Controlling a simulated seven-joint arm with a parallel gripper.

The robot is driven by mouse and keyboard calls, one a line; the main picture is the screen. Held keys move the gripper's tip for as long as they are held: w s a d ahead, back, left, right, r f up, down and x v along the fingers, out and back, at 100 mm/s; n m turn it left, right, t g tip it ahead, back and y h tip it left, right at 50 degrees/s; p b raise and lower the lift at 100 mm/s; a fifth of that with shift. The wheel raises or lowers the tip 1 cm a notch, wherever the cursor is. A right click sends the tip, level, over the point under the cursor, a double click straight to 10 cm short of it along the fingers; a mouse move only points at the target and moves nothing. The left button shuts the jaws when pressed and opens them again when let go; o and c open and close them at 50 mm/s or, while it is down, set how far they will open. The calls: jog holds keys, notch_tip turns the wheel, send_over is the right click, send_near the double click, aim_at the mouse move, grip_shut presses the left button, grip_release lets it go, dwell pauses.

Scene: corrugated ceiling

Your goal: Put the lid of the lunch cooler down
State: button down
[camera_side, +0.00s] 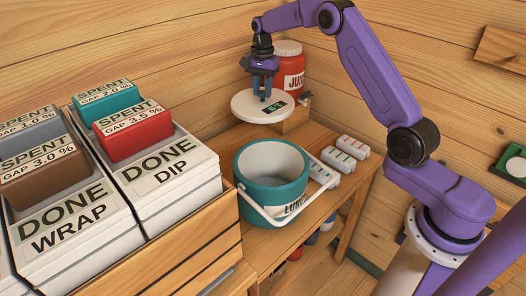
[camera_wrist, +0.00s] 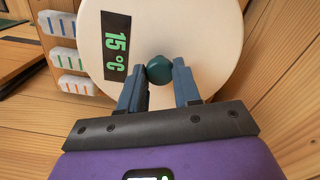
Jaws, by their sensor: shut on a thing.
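The lunch cooler (camera_side: 270,180) is a teal round tub, open at the top, with a white handle (camera_side: 262,216) hanging across its front. It stands upright on the wooden bench. Its lid (camera_side: 249,110) is a white disc with a dark display, held level above and behind the cooler, apart from it. In the wrist view the lid (camera_wrist: 205,40) shows a "15 °C" display and a teal knob (camera_wrist: 159,69). My gripper (camera_wrist: 160,80) is shut on the knob; in the side view my gripper (camera_side: 264,94) is above the lid. The knob is mostly hidden in the side view.
A red juice jar (camera_side: 290,72) stands on a wooden block (camera_side: 296,118) behind the lid. Several white blocks with coloured marks (camera_side: 345,150) lie right of the cooler. Some bare bench (camera_side: 225,148) shows behind the cooler.

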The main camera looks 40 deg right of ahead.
aim_at(263, 104)
jog(key=shift+w+d+f, duration=0.15)
jog(key=shift+d+f, duration=0.15)
jog(key=shift+f, duration=0.05)
notch_tip(263, 104, down, 18)
jog(key=shift+r, duration=0.1)
jog(key=shift+f, duration=0.2)
jog(key=c, duration=0.8)
grip_release()
notch_tip(263, 104, up, 12)
jog(key=shift+r, duration=0.2)
